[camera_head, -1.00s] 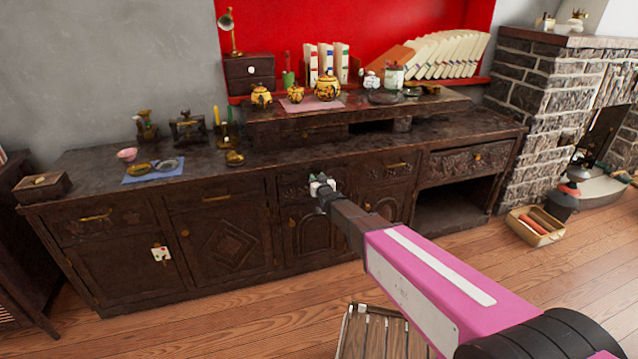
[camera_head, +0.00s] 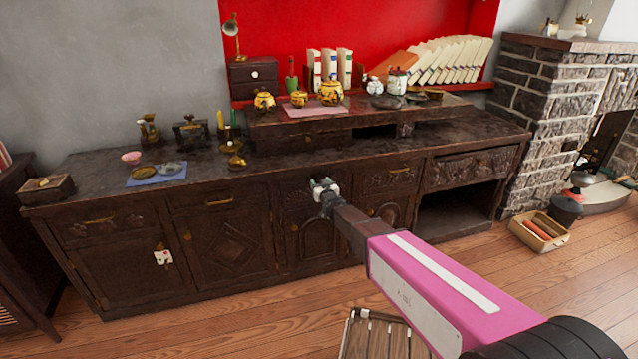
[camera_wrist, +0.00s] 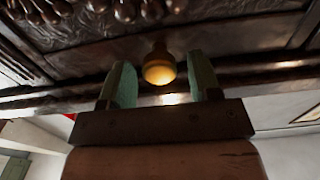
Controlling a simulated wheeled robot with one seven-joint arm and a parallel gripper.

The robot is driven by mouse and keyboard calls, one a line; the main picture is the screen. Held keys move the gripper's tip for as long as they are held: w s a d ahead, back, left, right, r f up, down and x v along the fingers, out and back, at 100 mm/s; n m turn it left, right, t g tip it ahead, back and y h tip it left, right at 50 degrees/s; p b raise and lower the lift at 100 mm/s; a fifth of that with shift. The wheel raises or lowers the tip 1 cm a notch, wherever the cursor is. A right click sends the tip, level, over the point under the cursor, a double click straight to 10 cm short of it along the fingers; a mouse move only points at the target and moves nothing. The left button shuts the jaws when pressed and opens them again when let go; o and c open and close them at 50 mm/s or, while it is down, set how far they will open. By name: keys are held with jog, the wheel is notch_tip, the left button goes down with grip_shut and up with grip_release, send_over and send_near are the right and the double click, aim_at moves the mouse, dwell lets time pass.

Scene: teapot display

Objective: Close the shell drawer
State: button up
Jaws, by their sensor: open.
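A dark wooden drawer with a carved front (camera_head: 297,196) is in the middle of the long cabinet, just under the worktop. My gripper (camera_head: 324,185) is in front of it and hides part of it. The wrist view shows the carved front close up (camera_wrist: 105,55), with rounded relief at its upper left. A round brass knob (camera_wrist: 159,71) on it lies between the two green fingers of my gripper (camera_wrist: 162,80). The fingers are apart, with gaps at both sides of the knob. I cannot tell how far the drawer stands out.
The worktop (camera_head: 95,165) holds small brass items and a blue cloth (camera_head: 157,174). Yellow teapots (camera_head: 330,92) stand on the raised shelf. Other drawers flank this one. A box (camera_head: 540,231) lies on the floor at right; a wooden crate (camera_head: 375,336) is below my arm.

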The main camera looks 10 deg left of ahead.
jog(key=v, duration=0.8)
jog(key=shift+s+d, duration=0.15)
jog(key=shift+s, duration=0.2)
jog(key=s+d+f+m+g+h, duration=0.1)
jog(key=d+f+g+h, duration=0.15)
jog(key=d, duration=0.55)
jog(key=s+d+f+m+g+h, duration=0.1)
jog(key=d+m+g+h, duration=0.15)
jog(key=d, duration=0.55)
jog(key=s+d+f+g+h, duration=0.1)
jog(key=d+f+h, duration=0.15)
jog(key=d, duration=0.55)
jog(key=s+d+r+m+g+h, duration=0.1)
jog(key=s+d+m+g+h, duration=0.1)
jog(key=s+d+g, duration=0.7)
jog(key=s+d+m, duration=0.1)
jog(key=s+d, duration=0.6)
jog(key=d, duration=0.1)
jog(key=shift+s+r, duration=0.25)
jog(key=shift+r, duration=0.05)
jog(key=shift+d, duration=0.1)
